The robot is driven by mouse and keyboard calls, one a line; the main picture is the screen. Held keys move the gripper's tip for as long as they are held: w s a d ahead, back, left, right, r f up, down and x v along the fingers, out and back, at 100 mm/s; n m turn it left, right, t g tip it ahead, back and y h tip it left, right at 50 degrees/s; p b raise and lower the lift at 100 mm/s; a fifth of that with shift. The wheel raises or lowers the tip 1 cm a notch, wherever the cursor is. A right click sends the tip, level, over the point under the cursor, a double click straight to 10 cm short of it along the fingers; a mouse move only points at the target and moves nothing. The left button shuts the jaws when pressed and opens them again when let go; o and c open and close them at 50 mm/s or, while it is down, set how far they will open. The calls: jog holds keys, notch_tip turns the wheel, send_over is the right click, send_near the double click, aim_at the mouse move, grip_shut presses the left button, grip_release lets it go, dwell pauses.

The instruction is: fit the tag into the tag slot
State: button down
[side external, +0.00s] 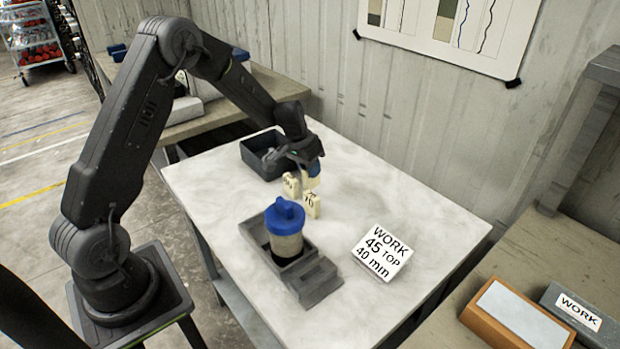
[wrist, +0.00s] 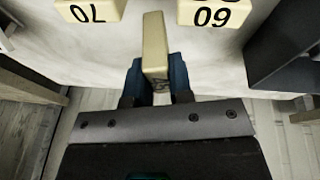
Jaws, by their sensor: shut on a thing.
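My gripper (side external: 312,170) is shut on a cream tag (side external: 311,184) near the back of the white table. Two other cream tags stand close by: the 70 tag (side external: 313,206) and the 60 tag (side external: 291,185). The wrist view shows the 70 tag (wrist: 90,10) on the left and the 60 tag (wrist: 212,13) on the right. A grey holder (side external: 318,283) stands nearer the front; I cannot make out the tag slot in it.
A core liner (side external: 285,243) with a blue cap stands upright in the grey holder. A dark open bin (side external: 262,168) is at the back left. A card (side external: 382,252) reading WORK 45 TOP 40 min lies to the right.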

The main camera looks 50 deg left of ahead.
jog(key=r, duration=0.5)
jog(key=shift+s+d+r, duration=0.15)
jog(key=shift+d+r, duration=0.1)
jog(key=shift+r, duration=0.15)
jog(key=s+d+m, duration=0.2)
jog(key=s+d, duration=0.5)
jog(key=d, duration=0.2)
notch_tip(320, 180, up, 10)
jog(key=r, duration=0.1)
jog(key=s+d+f+m+g+h, duration=0.1)
jog(key=s+d+m+g, duration=0.1)
jog(key=s+d+m, duration=0.65)
jog(key=s+d+m+g, duration=0.2)
jog(key=d+m, duration=0.3)
jog(key=m, duration=0.9)
jog(key=shift+n, duration=0.25)
jog(key=a+x, duration=0.1)
jog(key=x, duration=0.4)
jog(key=w+a+x, duration=0.1)
jog(key=x, duration=0.3)
jog(key=a+x, duration=0.1)
jog(key=x, duration=0.4)
jog(key=shift+w+f, duration=0.25)
jog(key=shift+f, duration=0.45)
jog(key=shift+f, duration=0.25)
